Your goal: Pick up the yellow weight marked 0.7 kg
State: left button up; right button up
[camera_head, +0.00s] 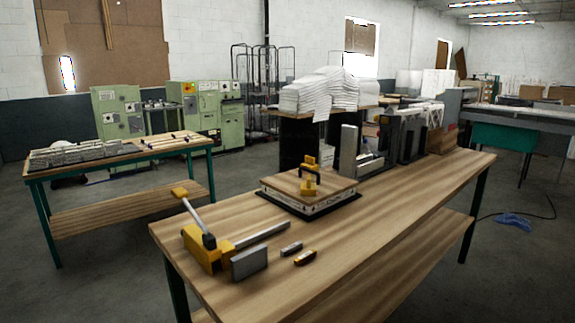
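A wooden workbench (400,225) stands in front of me. On it a flat box with a wooden top (275,185) lies on a dark base. A yellow piece with a black handle-like part (308,187) stands on the box top. No marking is readable on either, so I cannot tell which is the 0.7 kg weight. Neither of my grippers is in view.
A yellow and grey clamp-like tool (207,250) stands at the bench's near left, beside a small grey piece (291,249). Grey metal holders (384,142) line the back of the bench. The bench's right front is clear. Another table (120,158) stands at the left.

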aim_at(309, 163)
jog(key=l+u, duration=0.4)
jog(key=i+l+u, duration=0.1)
jog(key=l+u, duration=0.65)
jog(key=k+l+u, duration=0.1)
jog(key=l+u, duration=0.15)
jog(key=u, duration=0.15)
